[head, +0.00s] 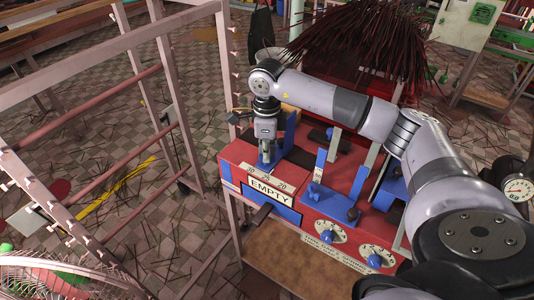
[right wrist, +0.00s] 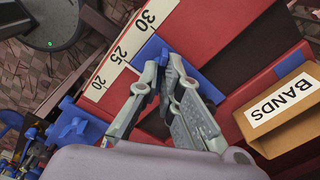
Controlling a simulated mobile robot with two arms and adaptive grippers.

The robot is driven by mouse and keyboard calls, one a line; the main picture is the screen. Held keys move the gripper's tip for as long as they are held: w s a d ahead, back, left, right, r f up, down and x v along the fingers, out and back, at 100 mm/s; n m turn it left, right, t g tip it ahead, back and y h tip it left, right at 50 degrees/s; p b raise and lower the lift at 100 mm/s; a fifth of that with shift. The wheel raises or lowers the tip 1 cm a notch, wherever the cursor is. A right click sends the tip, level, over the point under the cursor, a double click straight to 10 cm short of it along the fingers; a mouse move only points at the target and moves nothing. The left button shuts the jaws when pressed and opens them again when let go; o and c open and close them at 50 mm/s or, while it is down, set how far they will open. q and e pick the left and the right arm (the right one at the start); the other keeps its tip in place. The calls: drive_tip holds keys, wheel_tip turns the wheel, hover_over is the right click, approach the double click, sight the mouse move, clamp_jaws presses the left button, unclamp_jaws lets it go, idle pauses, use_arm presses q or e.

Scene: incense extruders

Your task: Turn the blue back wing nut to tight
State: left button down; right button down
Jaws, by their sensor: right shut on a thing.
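My right gripper (head: 267,154) points down onto the back left of the red machine (head: 240,153), over a blue slide (head: 280,154) beside a number scale. In the right wrist view my right gripper (right wrist: 166,62) has its fingertips together at the blue slide (right wrist: 151,48), shut on the blue back wing nut. The fingers hide nearly all of the nut, so its angle cannot be read. My left gripper is not in view.
An "EMPTY" sign (head: 268,190) and two white dials (head: 324,230) are on the machine's front. A box marked "BANDS" (right wrist: 285,105) stands beside the gripper in the right wrist view. A pink metal rack (head: 172,85) is close at left. Dark red incense sticks (head: 355,40) are behind.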

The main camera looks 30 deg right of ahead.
drive_tip(key=shift+m, duration=2.2)
drive_tip(key=c, duration=1.8)
unclamp_jaws()
drive_tip(key=shift+r, duration=0.1)
wheel_tip(320, 180, up, 12)
drive_tip(key=shift+f, duration=0.1)
